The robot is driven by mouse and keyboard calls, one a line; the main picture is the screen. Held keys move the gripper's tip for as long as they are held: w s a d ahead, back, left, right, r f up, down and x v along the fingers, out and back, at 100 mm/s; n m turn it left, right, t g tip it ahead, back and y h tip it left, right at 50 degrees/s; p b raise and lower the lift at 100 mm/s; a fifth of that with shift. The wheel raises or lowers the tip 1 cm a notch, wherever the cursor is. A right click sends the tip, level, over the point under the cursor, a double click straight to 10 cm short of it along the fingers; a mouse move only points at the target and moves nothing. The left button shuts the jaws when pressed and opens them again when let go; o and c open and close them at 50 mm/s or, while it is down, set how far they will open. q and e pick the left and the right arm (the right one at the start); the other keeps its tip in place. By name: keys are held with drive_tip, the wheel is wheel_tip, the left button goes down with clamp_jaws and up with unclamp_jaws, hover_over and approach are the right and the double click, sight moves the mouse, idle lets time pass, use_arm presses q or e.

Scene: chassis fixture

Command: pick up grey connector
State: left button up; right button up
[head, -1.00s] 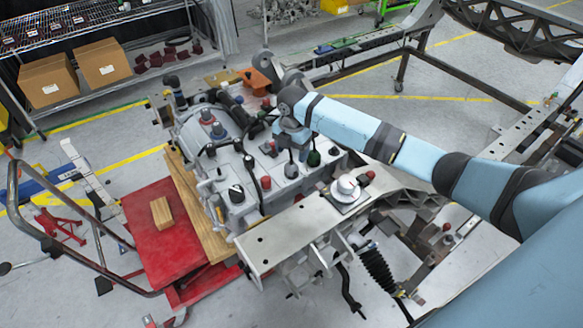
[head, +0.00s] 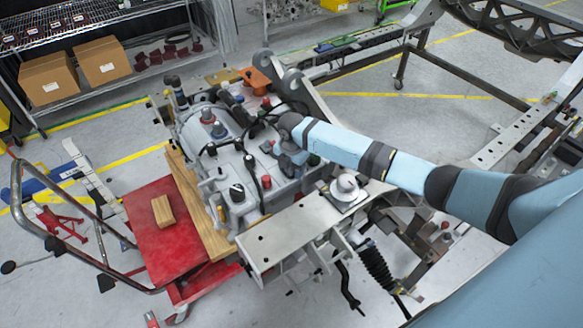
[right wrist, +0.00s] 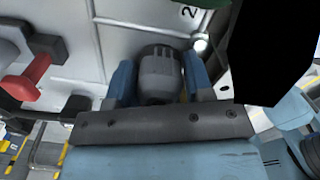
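The grey connector (right wrist: 158,75) shows in the right wrist view as a dark grey rounded plug on the pale casing. My right gripper (right wrist: 158,82) has its two blue fingers on either side of it; they look open around it, with small gaps that are hard to judge. In the head view my right gripper (head: 289,161) is low over the right part of the grey gearbox casing (head: 225,165), and the connector there is hidden by it. My left gripper is not in view.
A red-handled part (right wrist: 30,75) is left of the fingers, and a green part (right wrist: 205,3) is above. Several knobs and plugs crowd the casing. A white round knob (head: 345,188) sits on the metal plate (head: 290,232). A red cart (head: 165,240) bears a wooden block (head: 162,210).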

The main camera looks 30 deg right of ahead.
drive_tip(key=c, duration=0.7)
wheel_tip(320, 180, up, 20)
drive_tip(key=shift+r+b, duration=0.1)
drive_tip(key=shift+b, duration=0.9)
